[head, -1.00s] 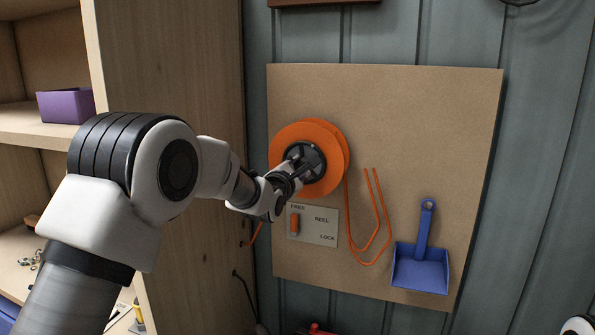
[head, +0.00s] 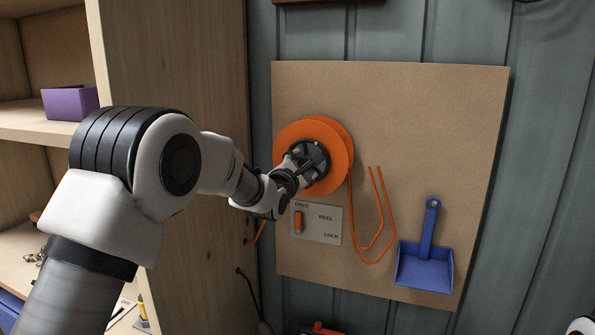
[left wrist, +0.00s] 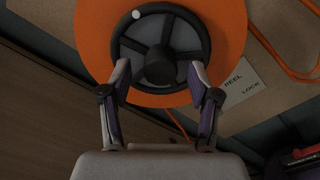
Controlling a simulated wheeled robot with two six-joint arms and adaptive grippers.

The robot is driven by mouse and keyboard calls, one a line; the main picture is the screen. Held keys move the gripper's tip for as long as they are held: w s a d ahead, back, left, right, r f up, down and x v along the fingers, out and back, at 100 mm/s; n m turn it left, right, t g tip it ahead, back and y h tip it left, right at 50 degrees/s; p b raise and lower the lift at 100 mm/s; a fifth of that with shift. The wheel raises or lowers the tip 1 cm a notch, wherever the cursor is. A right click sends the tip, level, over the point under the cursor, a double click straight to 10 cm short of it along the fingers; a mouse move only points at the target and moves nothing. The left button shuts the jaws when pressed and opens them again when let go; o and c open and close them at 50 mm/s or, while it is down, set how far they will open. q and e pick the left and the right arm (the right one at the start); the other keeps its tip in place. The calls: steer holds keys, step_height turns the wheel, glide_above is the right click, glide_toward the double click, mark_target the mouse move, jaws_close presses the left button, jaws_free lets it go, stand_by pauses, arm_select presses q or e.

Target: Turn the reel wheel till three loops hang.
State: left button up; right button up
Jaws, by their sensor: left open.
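The orange reel (head: 338,165) is mounted on a brown board, with a dark spoked wheel (head: 319,151) on its front. My left gripper (left wrist: 158,82) is open at the wheel; in the left wrist view its fingers stand on either side of the wheel's hub (left wrist: 160,68), over the lower rim. I cannot tell whether they touch it. A small white dot (left wrist: 136,14) shows on the upper rim. Orange cord (head: 364,262) hangs right of the reel in a narrow bend with an inner strand. The orange lever (head: 298,222) on the plate stands by FREE.
The plate (head: 320,232) also reads REEL and LOCK. A blue dustpan (head: 426,266) hangs at the board's (head: 450,120) lower right. A wooden shelf unit with a purple box (head: 70,102) stands left, close to my left arm. The board's upper right is bare.

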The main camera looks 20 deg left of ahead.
arm_select(q)
steer(key=s, duration=1.1)
steer(key=shift+s+a, duration=0.2)
steer(key=shift+s, duration=0.05)
